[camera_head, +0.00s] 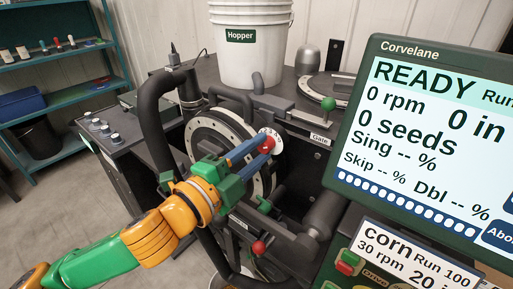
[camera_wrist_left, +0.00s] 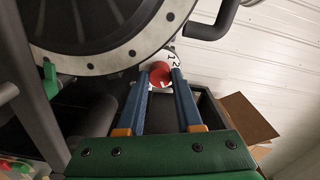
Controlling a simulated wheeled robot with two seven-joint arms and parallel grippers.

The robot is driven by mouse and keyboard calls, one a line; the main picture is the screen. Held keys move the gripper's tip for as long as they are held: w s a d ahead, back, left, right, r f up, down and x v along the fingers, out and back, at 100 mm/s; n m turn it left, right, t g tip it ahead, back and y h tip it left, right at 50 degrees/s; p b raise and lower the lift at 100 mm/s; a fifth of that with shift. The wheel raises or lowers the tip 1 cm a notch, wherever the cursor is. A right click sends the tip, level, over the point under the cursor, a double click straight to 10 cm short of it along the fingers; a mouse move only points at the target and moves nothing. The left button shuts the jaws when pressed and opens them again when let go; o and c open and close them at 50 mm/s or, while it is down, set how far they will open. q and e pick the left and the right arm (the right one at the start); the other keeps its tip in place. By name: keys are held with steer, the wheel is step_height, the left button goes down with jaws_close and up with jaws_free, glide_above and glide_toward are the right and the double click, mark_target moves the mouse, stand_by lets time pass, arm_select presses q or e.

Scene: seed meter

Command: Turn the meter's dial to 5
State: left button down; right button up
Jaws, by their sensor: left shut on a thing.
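The meter's dial is a small white disc (camera_head: 272,138) with dark numerals and a red knob (camera_head: 267,144) in front of it. It sits at the right side of the large round meter housing (camera_head: 202,127). My left gripper (camera_head: 262,144) reaches in from the left, its blue fingers shut on the red knob. In the left wrist view the red knob (camera_wrist_left: 160,74) lies between the two fingertips (camera_wrist_left: 163,77). Part of the dial (camera_wrist_left: 174,56) shows behind it with "1" and "2" readable; the other numerals and any pointer are hidden or too small to read. My right gripper is not seen.
A white Hopper bucket (camera_head: 250,60) stands behind the meter. A green-knobbed gate lever (camera_head: 328,104) is to the right of the dial. A red-knobbed lever (camera_head: 258,248) is below. The Corvelane screen (camera_head: 430,130) fills the right and reads READY, 0 rpm, 0 seeds.

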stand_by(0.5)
arm_select(q)
steer(key=c, duration=0.6)
jaws_free()
steer(key=shift+w, duration=0.1)
steer(key=shift+o, duration=0.2)
steer(key=shift+v, duration=1.25)
steer(key=p+v, duration=0.4)
steer(key=p, duration=0.4)
steer(key=shift+s+a, duration=0.15)
steer(key=shift+s, duration=0.15)
